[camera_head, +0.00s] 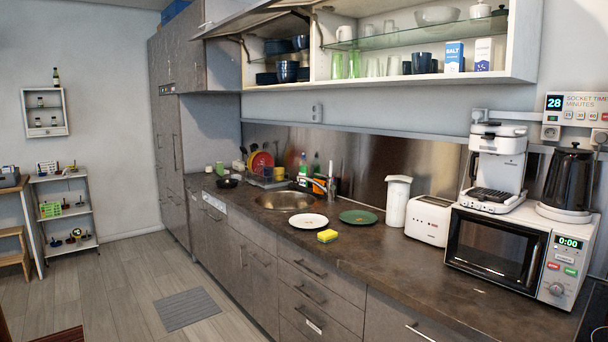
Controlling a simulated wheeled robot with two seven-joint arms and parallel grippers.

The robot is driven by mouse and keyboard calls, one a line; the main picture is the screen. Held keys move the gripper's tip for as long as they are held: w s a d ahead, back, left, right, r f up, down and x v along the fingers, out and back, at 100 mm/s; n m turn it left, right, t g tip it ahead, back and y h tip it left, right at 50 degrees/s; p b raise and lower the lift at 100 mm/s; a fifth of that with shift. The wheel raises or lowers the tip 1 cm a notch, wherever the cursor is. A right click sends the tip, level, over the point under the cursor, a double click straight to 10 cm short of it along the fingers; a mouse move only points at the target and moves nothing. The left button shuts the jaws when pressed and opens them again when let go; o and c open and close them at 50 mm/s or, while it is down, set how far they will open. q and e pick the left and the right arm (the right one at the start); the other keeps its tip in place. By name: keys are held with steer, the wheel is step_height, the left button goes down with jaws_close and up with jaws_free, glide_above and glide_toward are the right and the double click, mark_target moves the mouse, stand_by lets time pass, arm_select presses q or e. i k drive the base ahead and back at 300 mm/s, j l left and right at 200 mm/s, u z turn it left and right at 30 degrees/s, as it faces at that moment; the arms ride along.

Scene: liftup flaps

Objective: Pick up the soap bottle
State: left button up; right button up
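Small bottles stand at the back of the counter behind the round sink (285,200). One (303,166) has green and red colouring, and a darker green one (315,166) is just to its right. They are small in the view, and I cannot tell for sure which is the soap bottle. Their lower parts are partly hidden by orange and white items (318,185) and the faucet (331,186). Neither of my grippers is in view.
A white jug (397,202), toaster (429,219) and microwave (497,253) stand farther right. Raised-flap cupboards hang above. The floor (130,275) has free room.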

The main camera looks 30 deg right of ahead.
mark_target(303, 165)
steer(key=i+z, duration=0.15)
steer(key=i, duration=0.75)
steer(key=i+j+z, duration=0.15)
steer(key=i, duration=0.75)
steer(key=i+j+z, duration=0.45)
steer(key=i+j, duration=0.3)
steer(key=i, duration=0.55)
steer(key=i+j+z, duration=0.45)
steer(key=i+j, duration=0.7)
steer(key=i+j+z, duration=0.1)
steer(key=j, duration=0.25)
steer(key=i+j, duration=0.25)
steer(key=i+j+z, duration=0.15)
steer(key=j, duration=0.25)
steer(key=i+j+z, duration=0.1)
steer(key=j, duration=0.25)
steer(key=i+j+z, duration=0.1)
steer(key=j, duration=0.3)
steer(key=j+z, duration=0.1)
steer(key=j, duration=0.9)
steer(key=j+z, duration=0.1)
steer(key=j, duration=0.95)
steer(key=k, duration=0.05)
